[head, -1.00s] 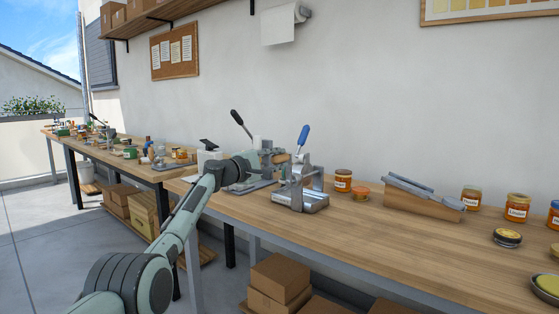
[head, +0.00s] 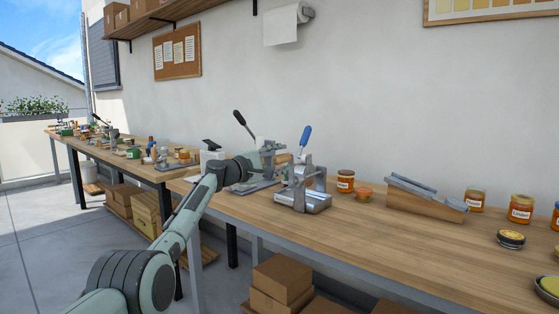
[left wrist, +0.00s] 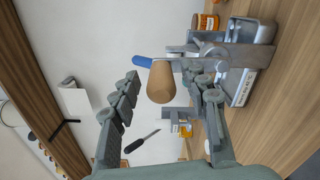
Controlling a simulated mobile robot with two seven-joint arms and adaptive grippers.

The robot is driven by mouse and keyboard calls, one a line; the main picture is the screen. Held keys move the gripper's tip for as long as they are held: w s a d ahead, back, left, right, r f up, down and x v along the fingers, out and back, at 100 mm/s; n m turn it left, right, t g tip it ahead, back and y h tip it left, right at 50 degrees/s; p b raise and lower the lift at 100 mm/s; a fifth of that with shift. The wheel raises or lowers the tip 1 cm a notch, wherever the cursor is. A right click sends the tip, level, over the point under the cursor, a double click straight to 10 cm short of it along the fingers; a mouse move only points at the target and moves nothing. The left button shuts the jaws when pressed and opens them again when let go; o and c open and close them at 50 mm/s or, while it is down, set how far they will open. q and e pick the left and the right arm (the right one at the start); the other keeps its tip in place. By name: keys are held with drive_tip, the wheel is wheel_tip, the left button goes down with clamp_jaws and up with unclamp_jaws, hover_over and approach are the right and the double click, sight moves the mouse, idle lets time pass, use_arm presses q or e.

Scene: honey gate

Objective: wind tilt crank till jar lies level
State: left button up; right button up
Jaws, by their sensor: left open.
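A grey metal fixture (head: 303,190) with a blue-gripped lever (head: 305,137) stands at the front edge of the near bench. It also shows in the left wrist view (left wrist: 232,55). A wooden crank knob (left wrist: 161,82) sticks out from it toward my left wrist camera. My left gripper (head: 272,153) is at the fixture's left side in the head view. In the left wrist view its open fingers (left wrist: 167,88) stand either side of the knob, with a visible gap on the left; contact on the right is unclear. I cannot make out a jar held in the fixture. My right gripper is not in view.
A labelled honey jar (head: 345,181) and a small jar (head: 364,194) stand right of the fixture. Farther right is a wooden wedge stand (head: 425,203). A black-handled lever (head: 240,118) rises behind my gripper.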

use_arm(q)
drive_tip(key=shift+s, duration=0.1)
drive_tip(key=shift+s+a+f, duration=0.1)
drive_tip(key=shift+s+a, duration=0.2)
drive_tip(key=shift+a, duration=0.15)
drive_tip(key=v, duration=1.1)
drive_tip(key=shift+d, duration=0.2)
drive_tip(key=s+a+f+m+g+y, duration=0.2)
drive_tip(key=s+f, duration=0.3)
drive_tip(key=f, duration=0.8)
drive_tip(key=s+a+f+m+g+y, duration=0.15)
drive_tip(key=s+f, duration=0.45)
drive_tip(key=f, duration=0.6)
drive_tip(key=s+a+f+m+g+y, duration=0.1)
drive_tip(key=s+f+m+g+y, duration=0.3)
drive_tip(key=f, duration=0.9)
drive_tip(key=s+a+f+m, duration=0.2)
drive_tip(key=s+a+f, duration=0.2)
drive_tip(key=s+f, duration=0.95)
drive_tip(key=s+a+f+m+g+y, duration=0.2)
drive_tip(key=s+f, duration=0.1)
drive_tip(key=s, duration=0.9)
drive_tip(key=s+a+f+m+g+y, duration=0.2)
drive_tip(key=s+a+f+m, duration=0.1)
drive_tip(key=s, duration=0.9)
drive_tip(key=shift+f, duration=0.2)
